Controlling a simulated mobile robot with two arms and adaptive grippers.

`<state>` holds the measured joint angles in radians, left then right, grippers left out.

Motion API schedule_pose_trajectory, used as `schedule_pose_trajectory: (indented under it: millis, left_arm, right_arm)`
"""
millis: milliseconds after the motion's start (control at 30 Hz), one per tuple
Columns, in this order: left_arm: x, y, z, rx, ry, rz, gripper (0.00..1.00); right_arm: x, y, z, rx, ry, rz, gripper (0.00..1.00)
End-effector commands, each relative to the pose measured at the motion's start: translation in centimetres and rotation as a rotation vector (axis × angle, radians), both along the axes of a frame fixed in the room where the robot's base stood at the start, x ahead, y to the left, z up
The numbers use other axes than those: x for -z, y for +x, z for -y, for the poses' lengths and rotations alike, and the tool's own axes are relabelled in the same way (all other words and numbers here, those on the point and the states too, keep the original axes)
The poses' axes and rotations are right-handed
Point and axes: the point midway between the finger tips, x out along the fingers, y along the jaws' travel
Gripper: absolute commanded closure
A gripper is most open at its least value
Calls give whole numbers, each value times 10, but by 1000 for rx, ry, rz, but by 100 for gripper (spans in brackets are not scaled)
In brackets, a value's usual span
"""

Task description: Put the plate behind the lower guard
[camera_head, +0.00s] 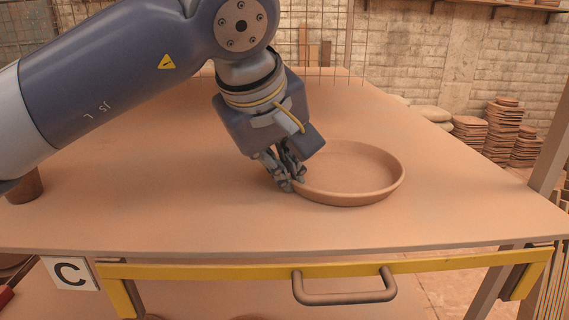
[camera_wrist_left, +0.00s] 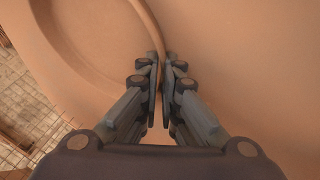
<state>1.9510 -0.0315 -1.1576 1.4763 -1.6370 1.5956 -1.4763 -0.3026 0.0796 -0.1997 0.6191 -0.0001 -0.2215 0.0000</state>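The plate (camera_head: 350,170) is a round, shallow, clay-coloured dish with a raised rim, lying on the table right of centre. My left gripper (camera_head: 287,185) reaches down at the plate's left rim. In the left wrist view the fingers (camera_wrist_left: 161,68) are closed with the rim of the plate (camera_wrist_left: 95,35) between them. A yellow-framed guard (camera_head: 230,270) with a brown handle (camera_head: 345,288) runs along the front below the tabletop, beside a white sign with a C (camera_head: 70,273). My right gripper is out of view.
The tabletop (camera_head: 150,210) is mostly clear. A brown pot (camera_head: 24,187) stands at the left edge, partly behind my arm. Stacks of clay-coloured slabs (camera_head: 503,125) stand on the floor at the right. A wire mesh (camera_head: 315,45) rises behind the table.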

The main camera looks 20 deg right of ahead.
Motion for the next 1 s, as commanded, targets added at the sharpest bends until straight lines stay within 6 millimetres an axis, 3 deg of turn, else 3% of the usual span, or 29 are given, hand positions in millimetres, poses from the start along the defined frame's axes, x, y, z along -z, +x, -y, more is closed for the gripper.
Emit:
schedule_pose_trajectory:
  millis: [167, 233, 667, 1000]
  left_arm:
    - [3, 0, 0, -1, -2, 1, 100]
    - [3, 0, 0, 0, 0, 0, 87]
    - [-4, -2, -2, 0, -1, 2, 87]
    - [-61, -29, -27, -1, -2, 3, 87]
  right_arm:
    - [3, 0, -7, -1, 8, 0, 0]
    - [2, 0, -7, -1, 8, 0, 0]
    - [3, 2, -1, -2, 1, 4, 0]
    - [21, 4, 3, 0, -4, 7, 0]
